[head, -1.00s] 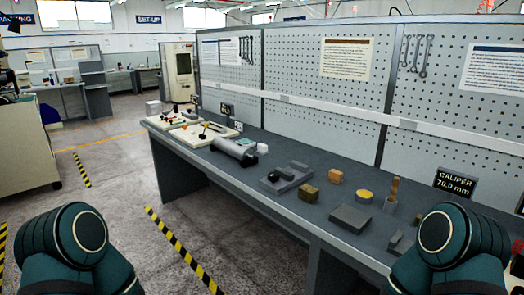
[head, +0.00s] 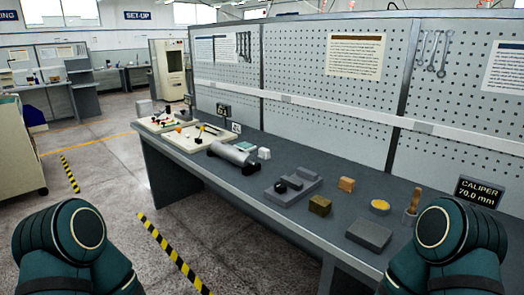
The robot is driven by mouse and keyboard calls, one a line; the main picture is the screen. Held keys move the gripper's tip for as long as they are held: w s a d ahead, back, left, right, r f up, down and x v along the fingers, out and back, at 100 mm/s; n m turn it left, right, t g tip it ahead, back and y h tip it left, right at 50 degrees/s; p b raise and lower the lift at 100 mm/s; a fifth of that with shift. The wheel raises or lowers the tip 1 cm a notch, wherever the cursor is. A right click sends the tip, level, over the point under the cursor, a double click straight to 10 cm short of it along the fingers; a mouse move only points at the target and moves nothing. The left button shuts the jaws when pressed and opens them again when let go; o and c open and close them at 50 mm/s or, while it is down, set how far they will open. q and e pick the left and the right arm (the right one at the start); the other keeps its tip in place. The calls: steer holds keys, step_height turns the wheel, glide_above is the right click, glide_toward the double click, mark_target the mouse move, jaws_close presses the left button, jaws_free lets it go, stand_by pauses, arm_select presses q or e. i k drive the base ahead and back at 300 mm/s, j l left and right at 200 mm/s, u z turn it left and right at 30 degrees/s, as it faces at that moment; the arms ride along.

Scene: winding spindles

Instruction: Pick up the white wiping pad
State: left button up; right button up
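A small white block (head: 264,153), which looks like the wiping pad, sits on the dark workbench (head: 300,222). It stands just right of a grey cylindrical tool (head: 232,152), close beside it. Nothing holds it. Neither of my grippers is in view; only teal links of my two arms show at the lower left and lower right, well short of the block.
White trays (head: 195,138) with small parts stand at the left. A pegboard (head: 320,70) backs the bench. Floor is free in front.

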mark_target(264, 152)
steer(key=i+j+z, duration=0.1)
steer(key=i+j, duration=0.7)
steer(key=i+l, duration=0.05)
steer(key=i, duration=0.05)
